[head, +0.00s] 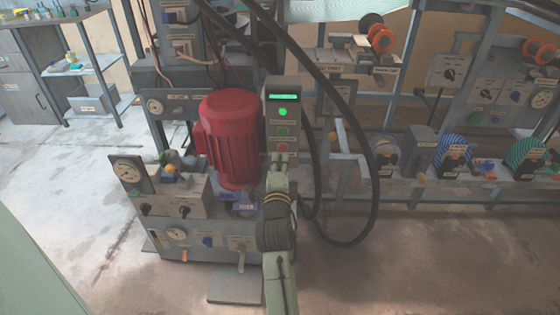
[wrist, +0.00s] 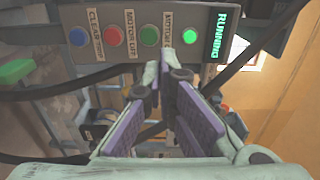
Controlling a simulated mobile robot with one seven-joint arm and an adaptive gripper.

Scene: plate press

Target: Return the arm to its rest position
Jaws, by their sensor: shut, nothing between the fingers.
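My gripper (head: 278,163) is at the upright control panel (head: 271,118), at its lower part in the head view. In the wrist view my gripper (wrist: 166,72) has its purple-padded fingers drawn together at the tips, with nothing between them. A blue button (wrist: 77,36) and a lit green light (wrist: 190,37) are on the same row. The display (wrist: 224,36) reads RUNNING. My arm reaches up from the bottom of the head view.
A red motor (head: 230,135) stands close left of the panel. A thick black hose (head: 374,170) loops down to the right of my arm. A bench (head: 420,195) with several parts stands at right. The floor (head: 430,265) at front right is clear.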

